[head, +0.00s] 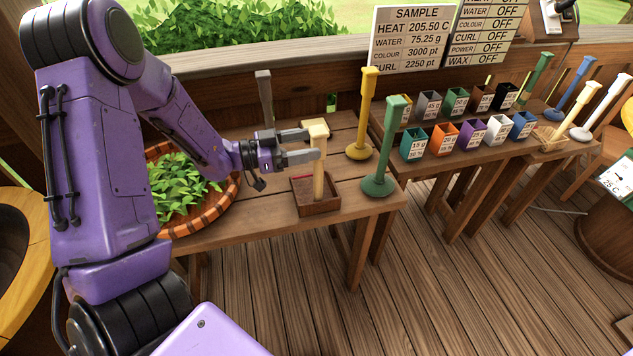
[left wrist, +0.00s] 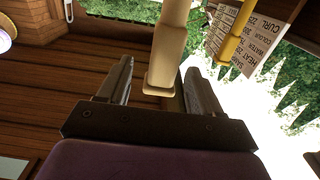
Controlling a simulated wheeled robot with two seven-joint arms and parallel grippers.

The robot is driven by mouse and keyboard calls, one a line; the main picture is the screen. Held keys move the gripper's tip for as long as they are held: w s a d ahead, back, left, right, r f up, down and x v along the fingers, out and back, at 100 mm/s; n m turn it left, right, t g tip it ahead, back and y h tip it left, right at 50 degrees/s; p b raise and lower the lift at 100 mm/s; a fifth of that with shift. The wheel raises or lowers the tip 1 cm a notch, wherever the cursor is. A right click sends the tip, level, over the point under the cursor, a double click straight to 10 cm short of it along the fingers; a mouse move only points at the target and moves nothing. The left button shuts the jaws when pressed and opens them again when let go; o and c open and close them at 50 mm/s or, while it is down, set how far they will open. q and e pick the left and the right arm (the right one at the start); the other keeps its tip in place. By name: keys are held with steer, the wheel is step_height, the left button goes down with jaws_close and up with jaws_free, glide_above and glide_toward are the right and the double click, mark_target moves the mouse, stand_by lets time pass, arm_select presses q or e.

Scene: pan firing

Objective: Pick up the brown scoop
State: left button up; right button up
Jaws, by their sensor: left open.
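A brown square scoop (head: 304,205) with an upright cream handle (head: 318,180) stands on the wooden table. The handle ends in a wider block at the top. My left gripper (head: 313,145) is open at the upper handle, with its fingers level and one finger nearer the camera. In the left wrist view the cream handle (left wrist: 170,45) shows between the two open fingers (left wrist: 158,84), with a gap on each side. I cannot tell whether either finger touches it. My right gripper is not in view.
A basket of green leaves (head: 232,200) sits left of the scoop. A grey-handled tool (head: 264,95) stands behind the gripper. Yellow (head: 366,115) and green (head: 387,150) handled tools stand close on the right. Coloured pots (head: 443,138) fill the farther table.

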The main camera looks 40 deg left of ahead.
mark_target(326, 140)
arm_select(q)
steer(key=p+x, duration=0.2)
steer(key=x, duration=0.2)
steer(key=shift+w, duration=0.45)
steer(key=shift+w+d+f, duration=0.1)
steer(key=shift+w+d, duration=0.1)
steer(key=shift+d, duration=0.05)
steer(key=shift+s+d, duration=0.1)
jaws_close()
